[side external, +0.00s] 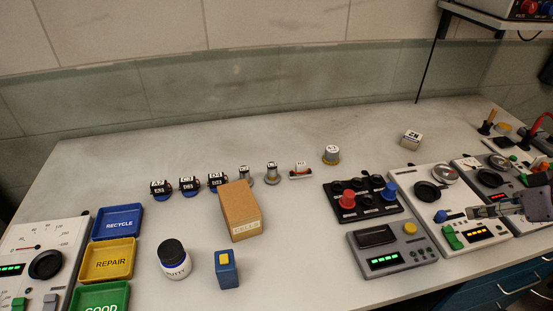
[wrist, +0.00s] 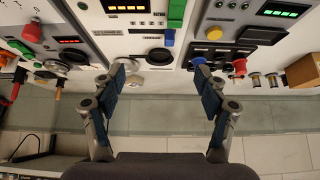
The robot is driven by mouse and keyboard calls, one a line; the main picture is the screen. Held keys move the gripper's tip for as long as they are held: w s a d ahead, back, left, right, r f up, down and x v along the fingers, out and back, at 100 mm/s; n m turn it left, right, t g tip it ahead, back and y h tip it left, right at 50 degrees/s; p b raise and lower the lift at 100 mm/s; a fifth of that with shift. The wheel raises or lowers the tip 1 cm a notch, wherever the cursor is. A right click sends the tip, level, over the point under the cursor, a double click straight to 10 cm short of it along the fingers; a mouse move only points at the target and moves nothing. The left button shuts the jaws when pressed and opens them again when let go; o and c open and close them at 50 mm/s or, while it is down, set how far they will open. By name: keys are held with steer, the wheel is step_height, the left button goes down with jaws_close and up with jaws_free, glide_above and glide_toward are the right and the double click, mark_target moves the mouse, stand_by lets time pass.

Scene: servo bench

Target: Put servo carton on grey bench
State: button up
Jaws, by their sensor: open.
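Which one is the servo carton I cannot tell. My gripper (side external: 482,212) is at the right, above the white instruments. In the wrist view my gripper (wrist: 158,68) is open, with nothing between its fingers.
White instruments with knobs (side external: 450,205), a grey meter (side external: 392,249) and a black knob panel (side external: 362,200) crowd the right. Several small parts form a row left of centre. A putty jar (side external: 174,262), blue block (side external: 227,270) and repair tray (side external: 107,261) stand left. The back left is clear.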

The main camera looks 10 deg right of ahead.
steer(key=w+d+r+n+h, duration=0.2)
steer(key=w+d+n+h, duration=0.1)
steer(key=w+n, duration=0.5)
steer(key=n+t+h, duration=0.1)
steer(key=n+h, duration=0.6)
steer(key=n, duration=1)
glide_toward(412, 138)
steer(key=shift+s+d+r, duration=0.35)
steer(key=shift+s+d, duration=0.25)
steer(key=shift+w+a+f+n, duration=0.1)
steer(key=shift+w+f+n, duration=0.2)
steer(key=shift+f+n, duration=0.15)
steer(key=shift+t, duration=0.3)
steer(key=x, duration=0.5)
steer(key=shift+w+f, duration=0.15)
steer(key=shift+w, duration=0.05)
steer(key=shift+x, duration=2.8)
steer(key=shift+w+a, duration=0.15)
steer(key=c, duration=1.3)
